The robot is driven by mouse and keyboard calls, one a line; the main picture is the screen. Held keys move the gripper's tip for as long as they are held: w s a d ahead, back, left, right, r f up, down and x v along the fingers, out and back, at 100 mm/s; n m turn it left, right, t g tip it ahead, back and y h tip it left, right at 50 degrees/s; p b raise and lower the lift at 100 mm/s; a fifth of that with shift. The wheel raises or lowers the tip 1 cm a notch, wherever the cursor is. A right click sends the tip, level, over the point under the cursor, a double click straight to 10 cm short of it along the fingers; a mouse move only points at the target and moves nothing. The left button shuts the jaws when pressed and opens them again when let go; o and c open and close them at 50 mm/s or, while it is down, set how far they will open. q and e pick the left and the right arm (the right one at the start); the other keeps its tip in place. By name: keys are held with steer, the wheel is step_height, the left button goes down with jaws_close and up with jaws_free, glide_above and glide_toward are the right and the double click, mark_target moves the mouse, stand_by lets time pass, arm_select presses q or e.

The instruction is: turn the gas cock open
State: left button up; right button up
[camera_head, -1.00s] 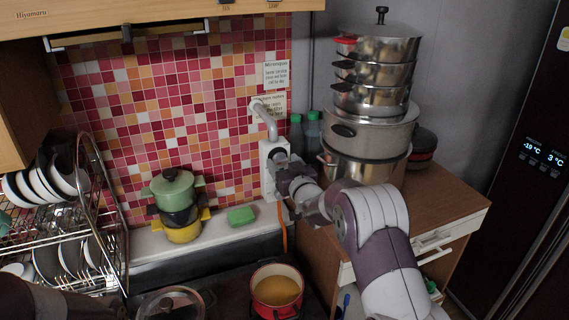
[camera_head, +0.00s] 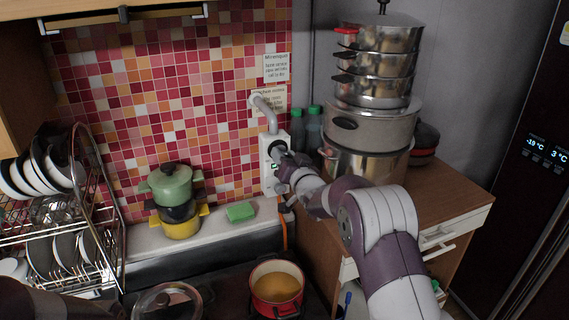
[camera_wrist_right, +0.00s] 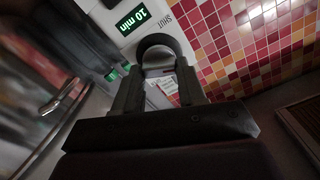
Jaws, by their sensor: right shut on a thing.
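The gas cock unit is a white box (camera_head: 268,178) on the tiled wall, with a grey pipe (camera_head: 266,110) rising from it. In the right wrist view the box (camera_wrist_right: 112,22) has a lit green "10 min" display and the word "SHUT". Its dark rounded knob (camera_wrist_right: 166,42) sits between the fingers of my right gripper (camera_wrist_right: 160,82), which is shut on it. In the head view my right gripper (camera_head: 279,156) reaches the front of the box and partly hides the knob. My left gripper is out of view.
A stack of steel pots (camera_head: 375,125) stands on the wooden counter close to the right arm.

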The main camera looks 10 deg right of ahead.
steer(key=m, duration=0.5)
steer(key=m+b, duration=0.1)
steer(key=m, duration=0.4)
steer(key=shift+d+f, duration=0.15)
steer(key=shift+d, duration=0.05)
steer(key=shift+f+m, duration=0.15)
steer(key=shift+m, duration=1.45)
steer(key=shift+f, duration=0.1)
steer(key=o, duration=1.1)
steer(key=shift+c, duration=0.2)
steer(key=shift+s+d, duration=0.1)
steer(key=shift+d, duration=0.05)
